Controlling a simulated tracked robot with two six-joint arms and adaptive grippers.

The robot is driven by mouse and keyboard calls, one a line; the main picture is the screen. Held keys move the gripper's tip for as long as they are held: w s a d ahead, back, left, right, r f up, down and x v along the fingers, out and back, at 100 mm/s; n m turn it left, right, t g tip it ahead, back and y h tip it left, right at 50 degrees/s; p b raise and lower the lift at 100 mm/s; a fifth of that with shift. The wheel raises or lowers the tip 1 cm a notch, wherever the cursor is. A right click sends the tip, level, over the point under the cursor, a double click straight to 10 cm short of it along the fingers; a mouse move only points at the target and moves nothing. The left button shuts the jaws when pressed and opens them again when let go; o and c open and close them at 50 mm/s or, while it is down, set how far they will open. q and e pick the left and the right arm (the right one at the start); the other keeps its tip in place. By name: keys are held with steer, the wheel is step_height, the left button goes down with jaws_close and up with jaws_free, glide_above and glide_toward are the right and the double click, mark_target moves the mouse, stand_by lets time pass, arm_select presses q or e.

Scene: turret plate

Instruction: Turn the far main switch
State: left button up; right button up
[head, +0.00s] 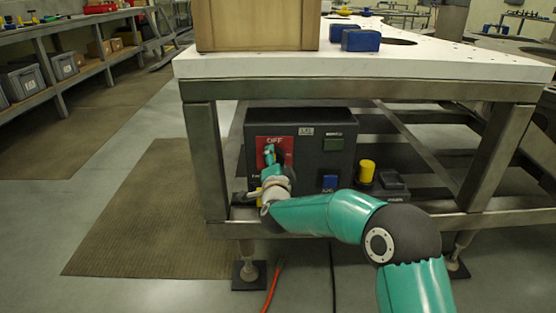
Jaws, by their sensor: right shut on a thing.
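A dark control box (320,117) sits on the lower shelf of the turret plate's frame. Its front has a red switch plate (287,145) at the upper left, with a label that looks like "OFF" at its top. My right gripper (271,157) reaches this plate from below and is shut on the main switch's handle. The gripper and wrist hide most of the switch, so its angle cannot be told. My left gripper is not in view.
A green-dark display (333,144) and a blue button (329,182) sit on the same box. A yellow-topped post (367,171) stands to its right. The white plate (400,68) overhangs above, bearing a brown box (257,25) and blue blocks (361,40). Frame legs flank the box.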

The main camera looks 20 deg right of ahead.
steer(key=shift+a+f, duration=0.3)
steer(key=shift+f, duration=0.05)
steer(key=o, duration=0.9)
steer(key=shift+o, duration=1.3)
steer(key=shift+d+r, duration=0.15)
steer(key=v, duration=1.2)
